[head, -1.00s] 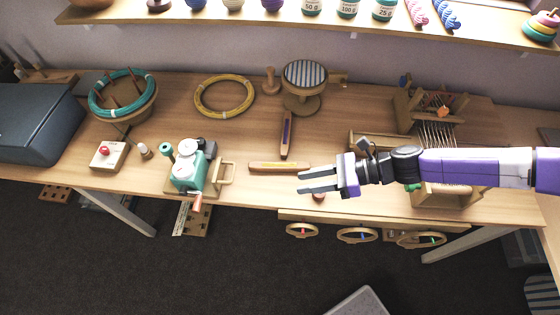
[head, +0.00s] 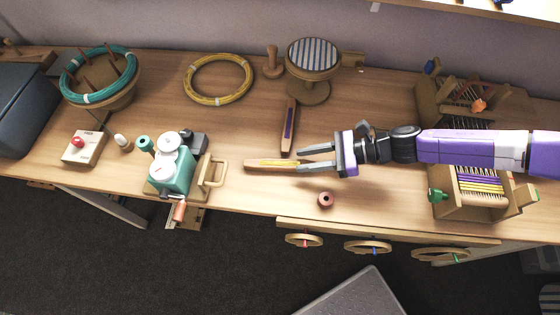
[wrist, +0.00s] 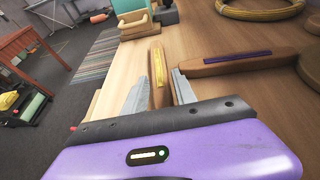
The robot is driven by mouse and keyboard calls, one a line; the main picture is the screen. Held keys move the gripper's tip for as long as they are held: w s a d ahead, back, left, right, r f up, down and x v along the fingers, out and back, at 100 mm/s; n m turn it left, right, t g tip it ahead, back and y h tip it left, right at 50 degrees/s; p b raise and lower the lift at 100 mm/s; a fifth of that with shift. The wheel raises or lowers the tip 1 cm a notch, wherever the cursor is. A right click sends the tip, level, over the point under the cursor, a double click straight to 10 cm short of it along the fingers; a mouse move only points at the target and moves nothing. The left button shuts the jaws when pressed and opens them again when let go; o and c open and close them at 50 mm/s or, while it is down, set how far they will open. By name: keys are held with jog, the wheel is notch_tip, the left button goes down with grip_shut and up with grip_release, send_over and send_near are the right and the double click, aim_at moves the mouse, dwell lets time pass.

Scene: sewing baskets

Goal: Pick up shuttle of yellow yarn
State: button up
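The shuttle of yellow yarn (head: 272,164) is a flat wooden shuttle with a yellow strip along its top. It lies on the table near the front edge. In the wrist view the yellow shuttle (wrist: 158,75) points away from me, between the two fingers. My gripper (head: 316,158) is open, its fingers around the shuttle's right end; I cannot tell whether they touch it. My gripper also shows in the wrist view (wrist: 160,93). A second shuttle with purple yarn (head: 289,125) lies just behind, and in the wrist view (wrist: 238,62) it is to the right.
A green winder (head: 170,170) with a wooden handle stands to the left. A yellow yarn ring (head: 219,101) and a striped round cushion stand (head: 313,55) are behind. A small reddish-brown ring-shaped piece (head: 326,200) lies at the front edge. A loom (head: 470,205) stands right, beneath my arm.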

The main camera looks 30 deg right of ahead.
aim_at(286, 163)
jog(key=shift+p+x, duration=0.75)
jog(key=shift+x, duration=2.4)
grip_shut()
